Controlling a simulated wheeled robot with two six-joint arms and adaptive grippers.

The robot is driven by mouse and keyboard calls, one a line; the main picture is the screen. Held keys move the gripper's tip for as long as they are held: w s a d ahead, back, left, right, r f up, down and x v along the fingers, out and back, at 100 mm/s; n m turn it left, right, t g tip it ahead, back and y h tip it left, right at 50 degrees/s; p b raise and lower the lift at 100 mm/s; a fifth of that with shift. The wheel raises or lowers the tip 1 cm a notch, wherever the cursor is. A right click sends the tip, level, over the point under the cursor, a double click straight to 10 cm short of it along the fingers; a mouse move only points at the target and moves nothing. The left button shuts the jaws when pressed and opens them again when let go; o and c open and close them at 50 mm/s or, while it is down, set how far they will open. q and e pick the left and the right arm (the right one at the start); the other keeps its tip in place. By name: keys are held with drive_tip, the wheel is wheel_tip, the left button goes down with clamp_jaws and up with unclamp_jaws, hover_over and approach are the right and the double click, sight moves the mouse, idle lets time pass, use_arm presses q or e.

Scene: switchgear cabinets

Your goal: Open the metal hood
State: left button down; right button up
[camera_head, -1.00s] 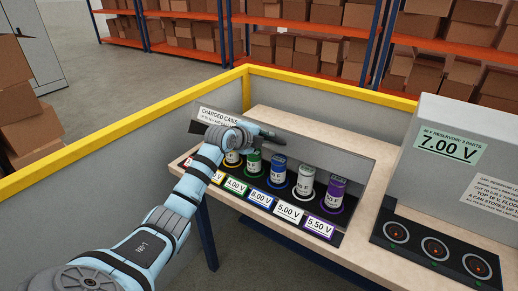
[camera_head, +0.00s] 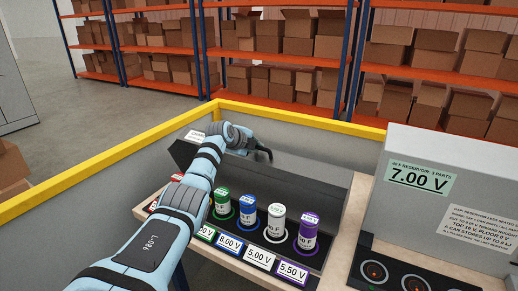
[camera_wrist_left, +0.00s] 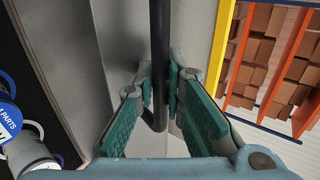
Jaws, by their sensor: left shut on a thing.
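The metal hood (camera_head: 300,187) is a long grey panel along the back of a row of labelled cans. Its front face looks dark and its left end carries a white label. My left gripper (camera_head: 262,152) is at the hood's upper side, partly hidden by its own wrist. In the left wrist view its fingers (camera_wrist_left: 160,85) are closed on a dark bar handle (camera_wrist_left: 160,35), with grey sheet metal beside it. The green (camera_head: 222,206), blue (camera_head: 248,213), white (camera_head: 277,224) and purple (camera_head: 308,233) cans stand uncovered in front. My right gripper is out of view.
A grey reservoir box (camera_head: 450,190) marked 7.00 V stands on the right, with round sockets (camera_head: 415,284) before it. A yellow-topped low wall (camera_head: 300,114) runs behind the bench. Shelves of cardboard boxes stand farther back. My left arm covers the rack's left end.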

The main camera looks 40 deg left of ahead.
use_arm(q)
drive_tip(key=shift+w, duration=0.1)
idle(0.3)
drive_tip(key=c, duration=1.9)
unclamp_jaws()
drive_tip(key=v, duration=1.2)
drive_tip(key=shift+f, duration=0.1)
